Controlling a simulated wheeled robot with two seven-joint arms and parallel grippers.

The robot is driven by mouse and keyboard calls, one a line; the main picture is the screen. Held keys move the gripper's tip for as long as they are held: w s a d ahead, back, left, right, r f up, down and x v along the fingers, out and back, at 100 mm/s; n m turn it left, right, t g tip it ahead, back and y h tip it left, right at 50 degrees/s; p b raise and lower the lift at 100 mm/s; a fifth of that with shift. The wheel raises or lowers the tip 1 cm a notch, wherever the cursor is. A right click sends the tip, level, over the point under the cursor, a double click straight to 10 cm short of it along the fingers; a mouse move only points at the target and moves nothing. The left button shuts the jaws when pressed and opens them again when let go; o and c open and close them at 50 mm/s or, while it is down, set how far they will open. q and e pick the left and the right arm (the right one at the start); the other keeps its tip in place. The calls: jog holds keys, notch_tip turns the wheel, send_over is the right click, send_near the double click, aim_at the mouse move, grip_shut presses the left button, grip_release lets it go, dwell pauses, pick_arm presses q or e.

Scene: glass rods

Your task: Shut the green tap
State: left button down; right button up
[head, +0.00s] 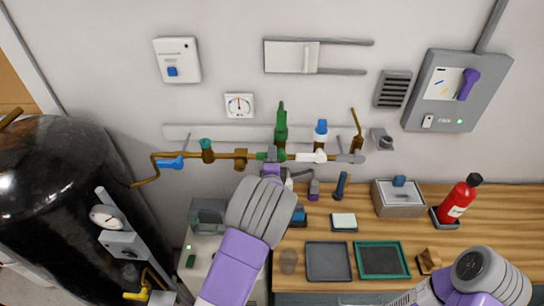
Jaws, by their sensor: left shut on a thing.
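The green tap (264,156) sits on the brass pipe along the back wall, and its green lever lies along the pipe. My left gripper (272,167) reaches up from below and is shut on the green tap. The gripper's own body and wrist hide part of the lever and the fingertips. My right arm comes in at the lower right, and its gripper (385,299) is cut by the bottom edge, so its jaws cannot be made out.
Along the pipe are a blue lever (170,164), a white lever (311,157) and a grey lever (350,158). Below, the wooden bench holds a dark tray (328,278), a green-rimmed tray (404,262), a grey box (398,208) and a red extinguisher (457,202). A black tank (50,210) stands at left.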

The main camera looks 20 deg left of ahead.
pick_arm(q)
jog(key=c, duration=0.9)
grip_release()
jog(key=v, duration=0.7)
jog(key=shift+s, duration=0.3)
